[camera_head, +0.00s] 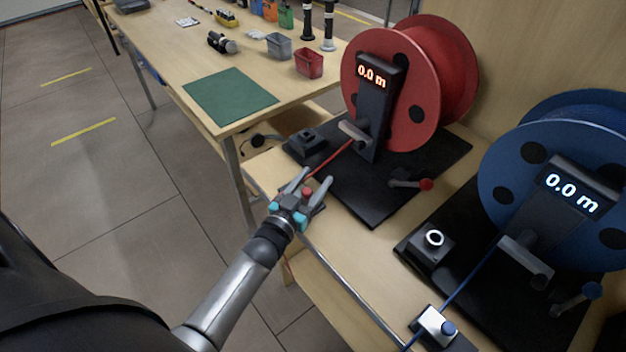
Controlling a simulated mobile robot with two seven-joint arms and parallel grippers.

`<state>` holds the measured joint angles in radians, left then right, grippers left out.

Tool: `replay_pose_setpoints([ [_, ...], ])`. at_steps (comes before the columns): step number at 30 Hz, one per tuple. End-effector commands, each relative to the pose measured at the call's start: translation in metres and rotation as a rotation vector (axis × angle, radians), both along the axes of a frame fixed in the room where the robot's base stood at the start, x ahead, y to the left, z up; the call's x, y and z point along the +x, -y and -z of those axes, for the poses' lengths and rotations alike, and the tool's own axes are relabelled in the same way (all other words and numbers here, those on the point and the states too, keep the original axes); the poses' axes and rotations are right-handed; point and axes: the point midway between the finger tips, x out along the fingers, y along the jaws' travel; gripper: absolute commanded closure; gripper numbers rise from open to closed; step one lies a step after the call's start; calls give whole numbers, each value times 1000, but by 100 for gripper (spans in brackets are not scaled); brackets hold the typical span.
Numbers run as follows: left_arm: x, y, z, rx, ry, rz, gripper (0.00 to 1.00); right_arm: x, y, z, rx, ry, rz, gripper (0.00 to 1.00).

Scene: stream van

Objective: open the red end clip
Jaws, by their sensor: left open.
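The red end clip (307,193) shows only as a red knob and a bit of its body at the end of the red cable (330,160), at the bench's front edge. My left gripper (313,181) reaches in from the lower left. It is open, with one finger on each side of the red knob. The gripper hides most of the clip, so I cannot tell whether the fingers touch it. The red cable runs up to the red reel (405,90), whose display reads 0.0 m. My right gripper is out of view.
A blue reel (520,170) stands to the right, with its blue-knobbed clip (437,325) at the bench edge. A crank with a red knob (425,184) sits on the red reel's black base. A table with a green mat (230,96) and red bin (309,63) stands behind.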

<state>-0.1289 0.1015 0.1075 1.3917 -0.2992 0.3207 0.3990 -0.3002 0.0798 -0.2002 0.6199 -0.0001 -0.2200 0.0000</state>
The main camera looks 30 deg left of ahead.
Motion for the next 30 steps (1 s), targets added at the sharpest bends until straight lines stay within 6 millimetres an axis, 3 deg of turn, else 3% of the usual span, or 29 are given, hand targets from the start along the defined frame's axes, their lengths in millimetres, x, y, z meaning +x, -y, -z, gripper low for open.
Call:
replay_pose_setpoints([
  [6,-1,0,0,0,0,0,41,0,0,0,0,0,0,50],
  [11,-14,0,0,-1,-2,0,41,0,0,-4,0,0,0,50],
  [30,-131,0,0,0,-2,-1,41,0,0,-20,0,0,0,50],
])
